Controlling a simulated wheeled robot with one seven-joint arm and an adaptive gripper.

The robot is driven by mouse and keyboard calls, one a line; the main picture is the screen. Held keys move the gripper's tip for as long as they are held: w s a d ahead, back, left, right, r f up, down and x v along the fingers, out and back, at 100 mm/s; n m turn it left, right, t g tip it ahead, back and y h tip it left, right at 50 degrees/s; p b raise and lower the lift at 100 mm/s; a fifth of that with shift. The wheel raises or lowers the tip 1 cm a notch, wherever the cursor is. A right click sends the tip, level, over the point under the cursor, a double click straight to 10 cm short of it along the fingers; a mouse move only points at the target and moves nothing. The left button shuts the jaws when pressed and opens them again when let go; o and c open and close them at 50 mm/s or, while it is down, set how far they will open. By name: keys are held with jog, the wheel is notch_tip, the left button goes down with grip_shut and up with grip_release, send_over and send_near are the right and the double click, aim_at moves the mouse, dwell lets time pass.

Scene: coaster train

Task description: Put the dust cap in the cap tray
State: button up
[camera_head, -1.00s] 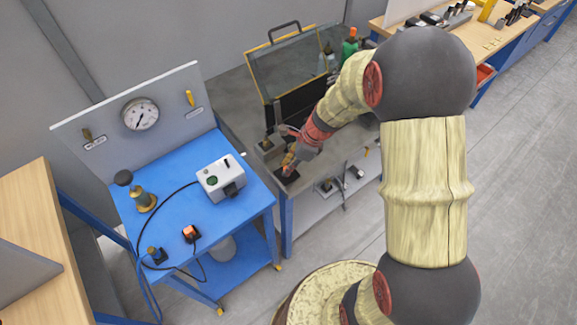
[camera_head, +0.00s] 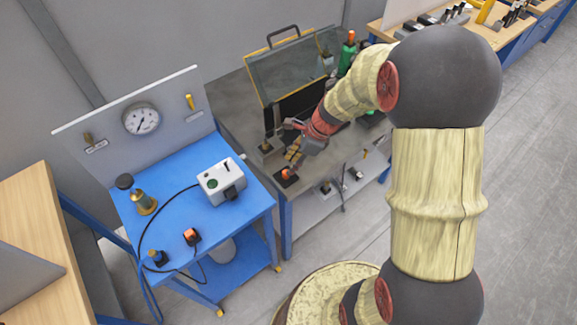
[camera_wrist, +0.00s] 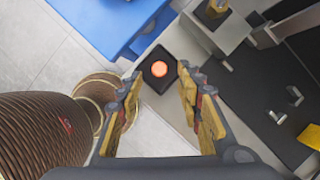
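The orange dust cap (camera_head: 286,174) rests in a small black square tray (camera_head: 296,181), which looks like the cap tray, on the grey bench. The wrist view shows the cap (camera_wrist: 159,69) from above as an orange disc inside the black tray (camera_wrist: 149,80). My gripper (camera_head: 292,160) is just above the cap and apart from it. In the wrist view, the fingers of my gripper (camera_wrist: 160,80) are spread wide with nothing between them, and the cap shows beyond the gap.
A blue cart (camera_head: 176,205) on the left carries a grey-white box (camera_head: 221,182), a brass fitting (camera_head: 145,203) and a black-and-orange part (camera_head: 191,237). A yellow-edged clear screen (camera_head: 290,70) stands behind my gripper. Small tools lie on the bench to the right.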

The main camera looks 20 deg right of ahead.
jog(key=s+a+r+n+h, duration=0.1)
jog(key=s+r+n, duration=0.25)
jog(key=r, duration=0.35)
jog(key=s+r+n+t+p, duration=0.1)
jog(key=s+r+n, duration=0.25)
jog(key=r, duration=0.35)
jog(key=s+a+r+n+h, duration=0.1)
jog(key=s+r+n, duration=0.2)
jog(key=r+n, duration=0.25)
jog(key=s+r+n+t+h, duration=0.2)
jog(key=s+r+n, duration=0.5)
jog(key=s+n, duration=0.3)
jog(key=shift+s+n+t, duration=0.3)
jog(key=shift+s+n, duration=0.05)
jog(key=shift+s, duration=0.2)
